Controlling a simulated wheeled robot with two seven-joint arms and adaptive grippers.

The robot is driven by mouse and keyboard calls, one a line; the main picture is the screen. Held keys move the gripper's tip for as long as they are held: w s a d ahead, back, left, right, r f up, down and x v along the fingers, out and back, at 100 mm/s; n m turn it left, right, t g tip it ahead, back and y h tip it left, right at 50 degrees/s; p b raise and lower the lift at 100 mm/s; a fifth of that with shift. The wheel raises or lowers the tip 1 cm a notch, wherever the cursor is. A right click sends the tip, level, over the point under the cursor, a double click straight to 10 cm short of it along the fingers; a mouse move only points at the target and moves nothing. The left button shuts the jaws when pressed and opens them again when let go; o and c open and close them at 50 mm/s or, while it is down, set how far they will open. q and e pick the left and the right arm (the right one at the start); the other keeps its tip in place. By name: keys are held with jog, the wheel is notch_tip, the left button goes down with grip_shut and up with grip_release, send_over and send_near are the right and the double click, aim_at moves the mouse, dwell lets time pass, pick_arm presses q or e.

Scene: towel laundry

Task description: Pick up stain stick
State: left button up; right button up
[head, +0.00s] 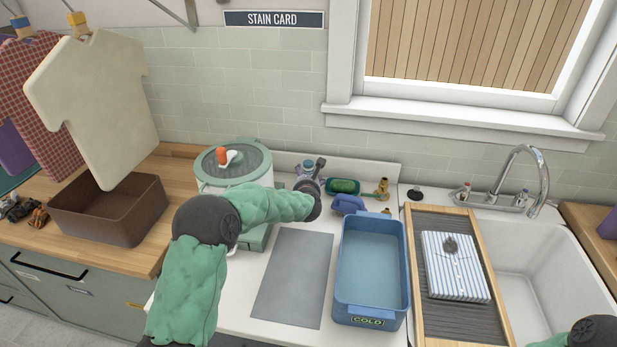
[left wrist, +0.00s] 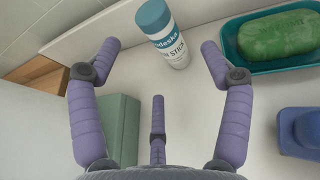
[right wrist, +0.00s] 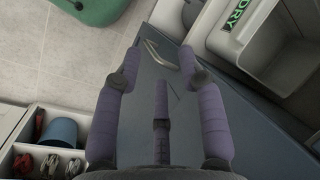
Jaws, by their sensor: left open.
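The stain stick (left wrist: 165,38) is a white tube with a teal cap and teal lettering, standing on the white counter in the left wrist view. My left gripper (left wrist: 165,50) is open, with its purple fingers spread to either side of the tube. The tube lies ahead of the fingers, and I see no finger touching it. In the head view the left gripper (head: 312,178) is over the back of the counter, and the stick shows only partly behind it.
A green soap bar (head: 343,186) in a teal dish (left wrist: 232,45) stands right of the stick, with a blue brush-like item (head: 347,204) nearer. A lidded pot (head: 235,165) is left. The blue COLD tub (head: 370,312) and grey mat (head: 293,278) lie in front.

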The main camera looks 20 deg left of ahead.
aim_at(306, 172)
pick_arm(q)
jog(key=shift+b+x, duration=0.55)
jog(key=shift+x, duration=3.4)
jog(key=shift+c, duration=0.3)
jog(key=c, duration=1.2)
